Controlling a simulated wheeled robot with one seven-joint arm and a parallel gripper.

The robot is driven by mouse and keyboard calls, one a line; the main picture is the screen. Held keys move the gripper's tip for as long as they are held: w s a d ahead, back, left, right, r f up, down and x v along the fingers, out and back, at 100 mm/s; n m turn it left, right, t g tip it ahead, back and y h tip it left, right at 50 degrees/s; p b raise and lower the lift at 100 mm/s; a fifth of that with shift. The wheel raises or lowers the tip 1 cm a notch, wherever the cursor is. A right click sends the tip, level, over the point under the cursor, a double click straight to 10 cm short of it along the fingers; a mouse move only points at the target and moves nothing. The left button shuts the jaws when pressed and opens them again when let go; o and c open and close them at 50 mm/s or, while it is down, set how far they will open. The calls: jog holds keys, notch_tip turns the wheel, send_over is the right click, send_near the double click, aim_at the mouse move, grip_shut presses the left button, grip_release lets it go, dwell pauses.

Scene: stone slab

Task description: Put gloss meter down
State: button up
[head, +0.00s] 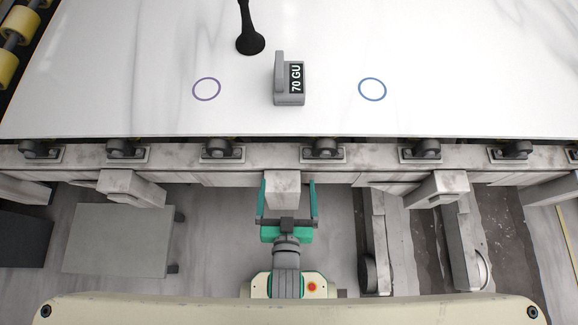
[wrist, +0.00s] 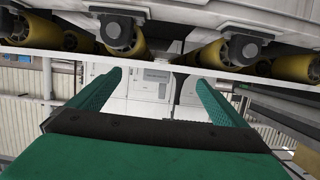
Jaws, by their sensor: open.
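The gloss meter (head: 283,84) is a small grey block with a raised grip on its left and a black label reading "70 GU". It rests on the white stone slab (head: 440,70), between a purple ring (head: 206,89) on the left and a blue ring (head: 372,89) on the right. My gripper (head: 287,184) has two green fingers, open and empty. It is in front of the slab's near edge, apart from the gloss meter.
A black object with a flared end (head: 250,42) stands on the slab behind the meter. A frame rail with several roller bearings (head: 323,149) runs along the slab's near edge. Yellow rollers (head: 17,28) show at the far left. The slab around both rings is clear.

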jog(key=r+v, duration=0.1)
jog(key=v, duration=1.2)
jog(key=shift+d+t, duration=0.35)
jog(key=shift+t, duration=0.05)
dwell(3.5)
